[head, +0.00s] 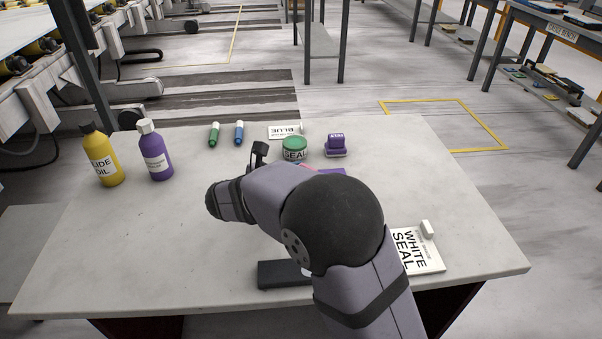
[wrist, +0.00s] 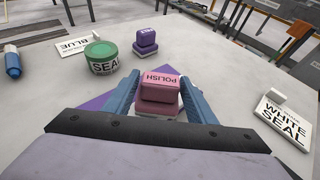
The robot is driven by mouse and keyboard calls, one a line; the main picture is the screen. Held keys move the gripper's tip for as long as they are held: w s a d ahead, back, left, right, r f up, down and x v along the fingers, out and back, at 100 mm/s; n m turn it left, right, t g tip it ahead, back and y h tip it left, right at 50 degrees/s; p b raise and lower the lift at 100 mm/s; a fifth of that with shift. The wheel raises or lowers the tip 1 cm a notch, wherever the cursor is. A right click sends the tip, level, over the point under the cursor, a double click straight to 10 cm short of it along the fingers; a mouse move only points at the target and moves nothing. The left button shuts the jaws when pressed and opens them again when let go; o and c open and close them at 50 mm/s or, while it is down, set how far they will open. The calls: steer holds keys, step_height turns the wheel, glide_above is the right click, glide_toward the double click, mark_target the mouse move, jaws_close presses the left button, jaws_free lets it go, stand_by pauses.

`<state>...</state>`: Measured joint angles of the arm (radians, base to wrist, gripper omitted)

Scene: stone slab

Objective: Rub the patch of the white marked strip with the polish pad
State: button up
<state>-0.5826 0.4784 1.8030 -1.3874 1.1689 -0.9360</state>
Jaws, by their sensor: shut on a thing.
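In the head view my arm hides most of the gripper.
At the back of the slab (head: 110,255) stand a green-lidded SEAL tin (head: 294,149), a purple stacked block (head: 335,145), a BLUE card (head: 284,132) and two small bottles. Yellow (head: 102,155) and purple (head: 155,150) bottles stand left. A dark block (head: 284,274) lies in front.

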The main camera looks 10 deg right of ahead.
steer(key=shift+d, duration=1.25)
steer(key=shift+a, duration=0.1)
steer(key=shift+a+p, duration=0.6)
steer(key=shift+a, duration=1.2)
steer(key=shift+a+p, duration=0.1)
steer(key=shift+p, duration=0.2)
steer(key=shift+a+p, duration=0.6)
steer(key=shift+a, duration=0.5)
steer(key=shift+a+f, duration=0.2)
steer(key=shift+a, duration=0.4)
steer(key=shift+s+d, duration=0.1)
steer(key=shift+d, duration=0.05)
steer(key=shift+d+r+p, duration=0.1)
steer(key=shift+d+p, duration=0.25)
steer(key=shift+d, duration=1.4)
